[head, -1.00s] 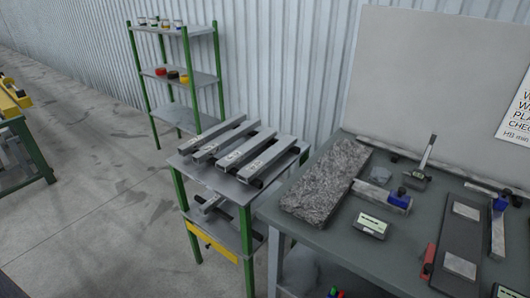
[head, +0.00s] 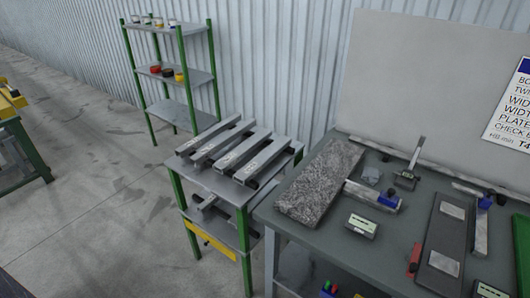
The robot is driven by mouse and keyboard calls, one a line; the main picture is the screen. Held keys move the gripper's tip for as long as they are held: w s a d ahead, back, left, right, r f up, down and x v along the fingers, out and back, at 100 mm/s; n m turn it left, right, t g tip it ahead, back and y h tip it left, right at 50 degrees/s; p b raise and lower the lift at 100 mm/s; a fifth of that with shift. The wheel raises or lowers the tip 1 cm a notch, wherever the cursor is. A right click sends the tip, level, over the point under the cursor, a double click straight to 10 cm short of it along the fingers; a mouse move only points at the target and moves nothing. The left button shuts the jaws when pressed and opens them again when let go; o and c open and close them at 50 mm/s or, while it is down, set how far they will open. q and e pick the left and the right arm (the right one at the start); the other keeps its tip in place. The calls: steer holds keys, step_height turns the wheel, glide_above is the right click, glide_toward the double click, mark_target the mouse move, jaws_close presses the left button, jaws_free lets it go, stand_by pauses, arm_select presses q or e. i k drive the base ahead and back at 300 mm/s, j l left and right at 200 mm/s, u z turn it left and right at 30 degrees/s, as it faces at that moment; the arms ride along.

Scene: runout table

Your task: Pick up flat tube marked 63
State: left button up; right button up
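Several grey rectangular metal tubes lie side by side on the top of a small green-legged stand (head: 211,180) in the head view. One tube (head: 212,133) is at the back left, another tube (head: 228,146) beside it, then another tube (head: 243,152), and a tube (head: 265,160) at the right. They carry small white markings near their near ends, too small to read, so I cannot tell which is marked 63. Neither of my grippers is in view.
A grey workbench (head: 390,250) stands right of the stand, with a rough grey slab (head: 320,182), a blue-ended tool (head: 372,196), a small display box (head: 361,226) and a dark plate (head: 443,245). A green shelf rack (head: 172,75) stands behind.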

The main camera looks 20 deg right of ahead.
mark_target(245, 174)
steer(key=i+j+z, duration=0.5)
steer(key=i+j, duration=0.9)
steer(key=j, duration=0.1)
